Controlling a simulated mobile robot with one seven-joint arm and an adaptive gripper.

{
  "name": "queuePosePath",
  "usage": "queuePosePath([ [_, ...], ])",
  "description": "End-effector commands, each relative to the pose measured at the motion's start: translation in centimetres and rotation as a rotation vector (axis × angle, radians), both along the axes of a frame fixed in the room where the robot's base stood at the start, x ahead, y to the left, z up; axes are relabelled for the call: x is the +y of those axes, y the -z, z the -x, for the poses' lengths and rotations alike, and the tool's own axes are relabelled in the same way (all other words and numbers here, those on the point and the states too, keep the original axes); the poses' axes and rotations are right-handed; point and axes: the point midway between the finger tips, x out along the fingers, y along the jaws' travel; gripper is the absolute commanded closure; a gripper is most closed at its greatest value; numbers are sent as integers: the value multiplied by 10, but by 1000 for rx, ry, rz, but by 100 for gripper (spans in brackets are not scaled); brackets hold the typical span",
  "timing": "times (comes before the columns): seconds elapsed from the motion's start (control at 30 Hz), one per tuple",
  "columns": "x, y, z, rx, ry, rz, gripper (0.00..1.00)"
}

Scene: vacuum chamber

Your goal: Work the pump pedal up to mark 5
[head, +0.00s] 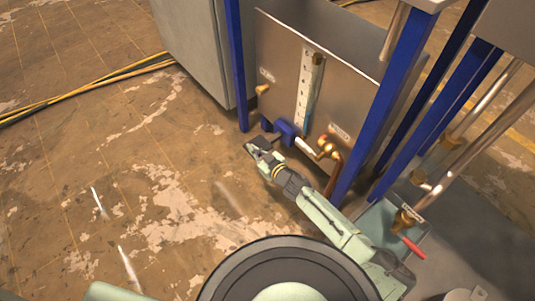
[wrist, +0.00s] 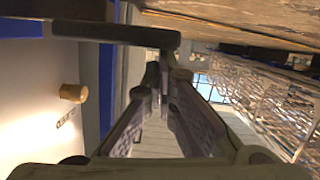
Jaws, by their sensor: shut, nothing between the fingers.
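A blue bracket or lever (head: 286,130) with a pale rod sticks out low on the front of the grey metal panel; it looks like the pump pedal. A dark flat bar (wrist: 115,36) crosses the upper left of the wrist view, close to my fingers; it may be the pedal's pad. A white marked scale (head: 305,85) with a tube beside it stands upright on the panel; its numbers and level are too small to read. My gripper (head: 256,147) is shut and empty, just below and left of the blue part. Whether they touch is unclear.
A brass knob (head: 262,89) sits on the panel left of the scale. A brass valve (head: 325,146) with a copper pipe is right of the pedal. Blue posts (head: 236,65) flank the panel. A red handle (head: 413,247) is at lower right. Floor at left is open, with cables (head: 85,88).

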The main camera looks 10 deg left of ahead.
Motion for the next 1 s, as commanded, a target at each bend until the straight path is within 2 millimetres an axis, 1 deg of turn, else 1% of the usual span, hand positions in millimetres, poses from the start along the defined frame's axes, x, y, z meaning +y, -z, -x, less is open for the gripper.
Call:
queuePosePath([
  [0.03, -15, -1, 6, 1, 8, 6, 100],
  [0.1, -26, -4, 17, 1, 8, 6, 100],
  [0.2, -41, -9, 31, 2, 9, 6, 100],
  [0.3, -53, -13, 43, 1, 6, 5, 100],
  [0.4, -62, -15, 52, 0, 6, 5, 100],
  [0.6, -68, -17, 60, 0, 3, 3, 100],
  [1.0, -68, -17, 60, 0, 3, 3, 100],
])
